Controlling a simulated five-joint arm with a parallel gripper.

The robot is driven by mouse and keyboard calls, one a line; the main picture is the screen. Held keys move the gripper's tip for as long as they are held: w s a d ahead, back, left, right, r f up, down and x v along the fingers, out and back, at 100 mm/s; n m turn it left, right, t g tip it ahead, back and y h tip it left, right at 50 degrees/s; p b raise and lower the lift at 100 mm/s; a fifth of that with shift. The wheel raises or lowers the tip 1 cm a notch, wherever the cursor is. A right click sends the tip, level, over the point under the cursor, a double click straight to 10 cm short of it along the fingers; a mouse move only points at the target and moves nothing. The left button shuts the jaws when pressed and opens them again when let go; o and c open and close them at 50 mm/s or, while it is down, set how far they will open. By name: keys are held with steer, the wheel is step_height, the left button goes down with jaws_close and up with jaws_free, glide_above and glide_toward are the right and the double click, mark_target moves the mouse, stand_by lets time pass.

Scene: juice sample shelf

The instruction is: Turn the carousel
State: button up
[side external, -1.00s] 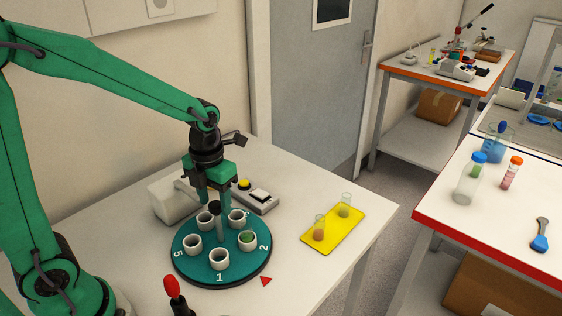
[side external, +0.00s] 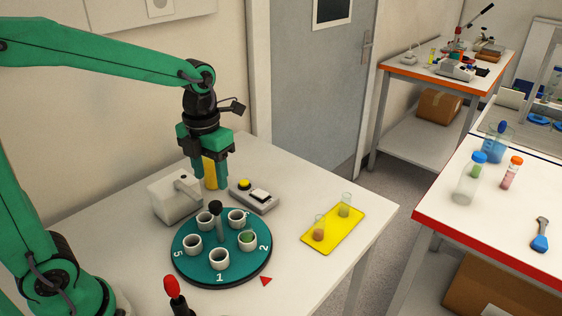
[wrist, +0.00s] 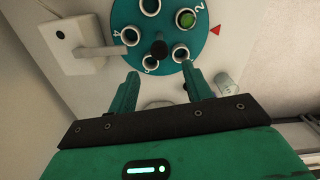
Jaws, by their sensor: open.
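The carousel (side external: 183,262) is a round teal disc with several white cups and a dark upright knob (side external: 215,208) near its middle. One cup holds something green (side external: 247,238). The red triangle (side external: 265,281) on the table lies by the rim between numbers 1 and 2. My gripper (side external: 210,182) is open, above and behind the carousel, clear of the knob. In the wrist view, the carousel (wrist: 171,33) and knob (wrist: 158,48) lie beyond my parted fingertips (wrist: 163,76).
A pale grey box (side external: 170,197) with an arm stands behind left of the carousel. A box with a yellow button (side external: 244,184) stands behind right. A yellow mat (side external: 344,231) with two clear vessels lies right. A red-tipped object (side external: 172,286) stands in front.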

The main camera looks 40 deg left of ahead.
steer(key=shift+d+f, duration=0.1)
jaws_close()
steer(key=d+f+n+g, duration=0.1)
steer(key=d+f+n, duration=0.2)
steer(key=n, duration=1.1)
steer(key=w+d+f+n+g, duration=0.1)
steer(key=d+f+n, duration=0.2)
steer(key=n, duration=1.1)
steer(key=d, duration=0.3)
steer(key=shift+w+f+g+y, duration=0.25)
steer(key=shift+w+g+y, duration=0.05)
steer(key=shift+y, duration=0.1)
